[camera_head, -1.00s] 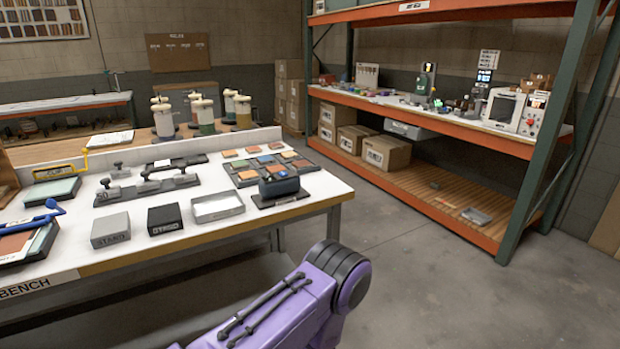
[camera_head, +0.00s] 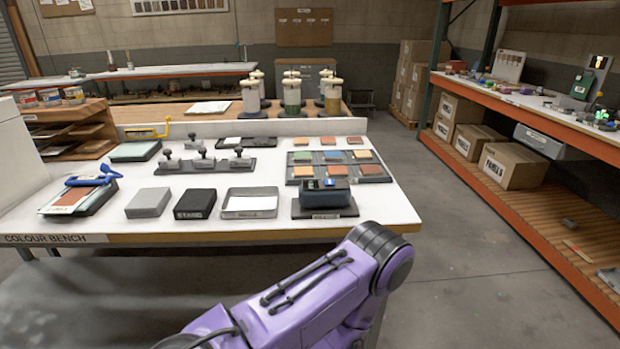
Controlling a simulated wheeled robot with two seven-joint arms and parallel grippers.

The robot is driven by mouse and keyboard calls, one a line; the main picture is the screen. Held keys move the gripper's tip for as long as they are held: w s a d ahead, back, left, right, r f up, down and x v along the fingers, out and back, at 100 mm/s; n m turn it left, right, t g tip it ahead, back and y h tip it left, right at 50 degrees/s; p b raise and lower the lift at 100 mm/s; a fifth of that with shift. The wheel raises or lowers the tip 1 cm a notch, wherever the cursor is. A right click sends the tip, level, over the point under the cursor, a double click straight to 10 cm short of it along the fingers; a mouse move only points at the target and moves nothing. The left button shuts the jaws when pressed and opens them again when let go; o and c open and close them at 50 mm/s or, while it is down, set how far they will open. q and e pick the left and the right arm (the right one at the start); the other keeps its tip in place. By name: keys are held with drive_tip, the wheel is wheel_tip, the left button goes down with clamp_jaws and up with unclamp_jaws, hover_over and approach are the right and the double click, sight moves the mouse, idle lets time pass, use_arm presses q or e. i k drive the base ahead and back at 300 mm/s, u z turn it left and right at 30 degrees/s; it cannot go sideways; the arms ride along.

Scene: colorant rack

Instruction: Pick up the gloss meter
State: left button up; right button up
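A small dark blue-grey device, which looks like the gloss meter (camera_head: 326,193), sits on a dark base plate (camera_head: 324,210) near the front right of the white-topped bench. Its label is too small to read. A purple arm link of mine reaches up from the bottom of the view, in front of the bench and below the device. Neither of my grippers shows in the head view.
On the bench (camera_head: 95,220) are an open metal tray (camera_head: 251,214), a black block (camera_head: 195,204), a grey block (camera_head: 149,203), weights (camera_head: 205,163) and colour tiles (camera_head: 333,156). An orange shelf rack (camera_head: 560,150) stands right. Floor between is clear.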

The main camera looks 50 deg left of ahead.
sight(313, 192)
drive_tip(key=u, duration=0.75)
drive_tip(key=i, duration=0.7)
drive_tip(key=u, duration=0.85)
